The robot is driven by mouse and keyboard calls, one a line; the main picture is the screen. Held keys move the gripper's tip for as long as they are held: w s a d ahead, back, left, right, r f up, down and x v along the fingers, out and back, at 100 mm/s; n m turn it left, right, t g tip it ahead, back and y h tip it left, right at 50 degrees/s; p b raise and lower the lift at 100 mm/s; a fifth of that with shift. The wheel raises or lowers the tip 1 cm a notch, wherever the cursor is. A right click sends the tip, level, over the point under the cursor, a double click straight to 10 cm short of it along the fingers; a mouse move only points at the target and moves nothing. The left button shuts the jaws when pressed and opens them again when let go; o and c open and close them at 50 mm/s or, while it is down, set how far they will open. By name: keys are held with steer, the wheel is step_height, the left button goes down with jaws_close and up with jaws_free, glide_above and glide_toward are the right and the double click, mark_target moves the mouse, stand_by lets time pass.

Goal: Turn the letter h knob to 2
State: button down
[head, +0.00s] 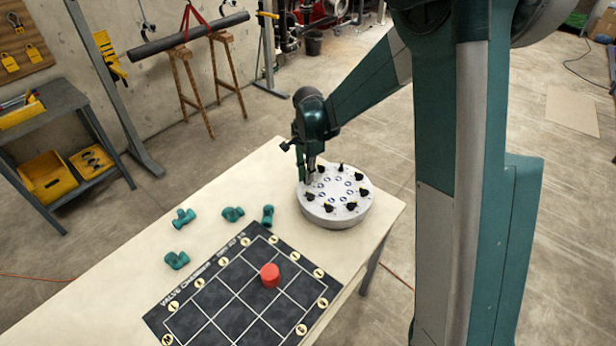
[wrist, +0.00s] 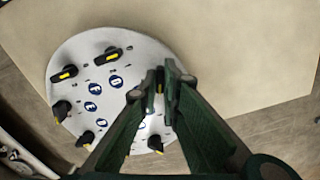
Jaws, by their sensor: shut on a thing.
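A round pale grey disc (head: 335,222) lies on the table, with a ring of black knobs and round blue letter labels on its top. It also shows in the wrist view (wrist: 78,90). My gripper (head: 309,181) is down at the left edge of the disc in the head view. In the wrist view its fingertips (wrist: 160,82) are shut on a black knob (wrist: 160,89) with a yellow mark, mostly hidden between them. The letter beside the held knob is not readable, so I cannot tell whether it is h. The fingers hide part of the disc.
Other black knobs (head: 351,206) stand close around the held one. A dark grid mat (head: 215,292) with a red cylinder (head: 269,275) lies in front. Several green pipe fittings (head: 233,214) lie to the left. The table (head: 120,288) is clear beyond them.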

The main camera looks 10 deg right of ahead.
steer(key=shift+m, duration=0.9)
steer(key=c, duration=2.6)
jaws_free()
steer(key=shift+o, duration=0.2)
step_height(320, 180, up, 12)
